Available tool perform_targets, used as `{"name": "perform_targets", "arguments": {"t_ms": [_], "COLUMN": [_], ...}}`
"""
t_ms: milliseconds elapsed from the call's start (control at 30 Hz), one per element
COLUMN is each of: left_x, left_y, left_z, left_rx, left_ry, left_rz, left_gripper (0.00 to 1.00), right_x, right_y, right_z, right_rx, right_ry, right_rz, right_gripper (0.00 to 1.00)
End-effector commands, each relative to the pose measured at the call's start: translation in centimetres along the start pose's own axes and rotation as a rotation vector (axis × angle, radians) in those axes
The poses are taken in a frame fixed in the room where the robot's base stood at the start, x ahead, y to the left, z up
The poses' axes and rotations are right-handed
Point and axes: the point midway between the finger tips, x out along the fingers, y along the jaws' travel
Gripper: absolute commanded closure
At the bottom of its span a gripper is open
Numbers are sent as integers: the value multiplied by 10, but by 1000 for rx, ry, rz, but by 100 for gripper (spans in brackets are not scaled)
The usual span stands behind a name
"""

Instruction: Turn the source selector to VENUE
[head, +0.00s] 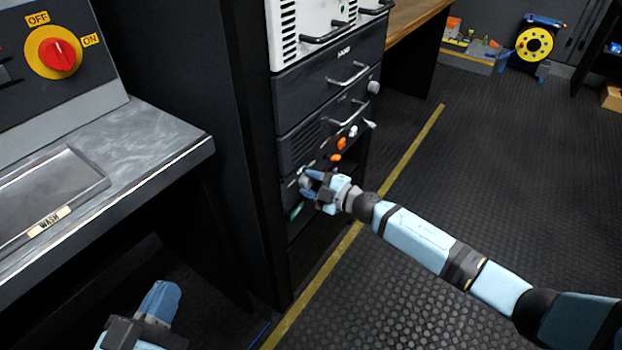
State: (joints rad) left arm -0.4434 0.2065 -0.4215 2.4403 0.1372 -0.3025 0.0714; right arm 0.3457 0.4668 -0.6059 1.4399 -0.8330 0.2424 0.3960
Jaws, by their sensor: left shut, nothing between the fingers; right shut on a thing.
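My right gripper (309,186) reaches in from the right to the front of a low dark panel in the equipment rack. It is shut on a small knob there, which I take to be the source selector (304,181); the fingers hide most of it. Its markings and pointing direction cannot be read. My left gripper (160,298) is at the bottom left, away from the rack, shut and empty.
The dark rack (325,95) has handles and orange and white plugs (338,149) just above my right gripper. A metal worktop (150,140) and a red OFF/ON rotary switch (57,54) stand at left. Floor at right is clear; a yellow cable reel (534,44) stands far back.

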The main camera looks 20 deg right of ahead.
Motion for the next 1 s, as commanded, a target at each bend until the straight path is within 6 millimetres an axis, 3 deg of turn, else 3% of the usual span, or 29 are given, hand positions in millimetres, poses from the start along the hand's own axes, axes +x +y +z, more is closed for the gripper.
{"name": "perform_targets", "arguments": {"t_ms": [500, 1000], "left_x": [0, -1], "left_y": [3, 1], "left_z": [-16, -5], "left_rx": [3, -1], "left_ry": [53, 25], "left_rz": [-3, -3], "left_gripper": [100, 100], "right_x": [0, 0], "right_y": [-1, -2], "right_z": [0, 0], "right_rx": [-491, -965], "right_ry": [-24, -47], "right_rz": [-10, -17], "right_gripper": [82, 82]}}
